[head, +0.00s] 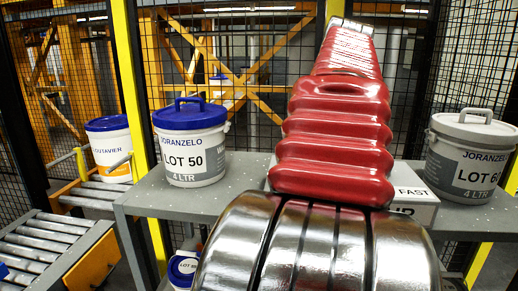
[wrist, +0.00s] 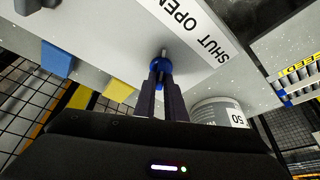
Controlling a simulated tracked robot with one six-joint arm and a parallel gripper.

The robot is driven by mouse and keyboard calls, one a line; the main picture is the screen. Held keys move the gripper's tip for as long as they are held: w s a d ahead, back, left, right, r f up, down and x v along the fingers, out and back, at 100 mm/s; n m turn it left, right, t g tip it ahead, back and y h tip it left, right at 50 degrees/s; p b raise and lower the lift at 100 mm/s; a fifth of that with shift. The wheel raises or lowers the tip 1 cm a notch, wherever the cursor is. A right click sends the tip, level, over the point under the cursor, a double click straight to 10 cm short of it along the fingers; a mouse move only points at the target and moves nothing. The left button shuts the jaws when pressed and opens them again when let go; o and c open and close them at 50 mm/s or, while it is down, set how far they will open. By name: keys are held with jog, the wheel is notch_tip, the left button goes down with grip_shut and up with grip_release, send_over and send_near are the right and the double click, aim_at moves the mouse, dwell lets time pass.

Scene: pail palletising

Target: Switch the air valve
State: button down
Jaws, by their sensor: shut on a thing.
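The air valve (wrist: 156,66) shows in the wrist view as a small blue handle on a thin metal stem, standing out from a grey panel. A white strip lettered "SHUT" and "OPEN" (wrist: 192,25) lies beside it on the panel. My gripper (wrist: 160,72) has its two dark fingers shut on the blue handle. The fingers cover part of the handle, and I cannot tell which word it points at. In the head view my red-sleeved arm hides the gripper and the valve.
A blue-lidded LOT 50 pail (head: 193,150) stands on the grey table (head: 160,200) left of my arm; a grey-lidded pail (head: 468,158) stands at right. Part of a white box (head: 418,207) shows behind the arm. Roller conveyors (head: 45,245) and mesh fencing are at left.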

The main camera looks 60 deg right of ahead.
jog(key=shift+w+n, duration=0.1)
jog(key=shift+n, duration=0.4)
jog(key=c, duration=1.8)
grip_release()
jog(key=shift+r, duration=0.1)
jog(key=shift+d+v, duration=0.2)
jog(key=shift+v, duration=6.55)
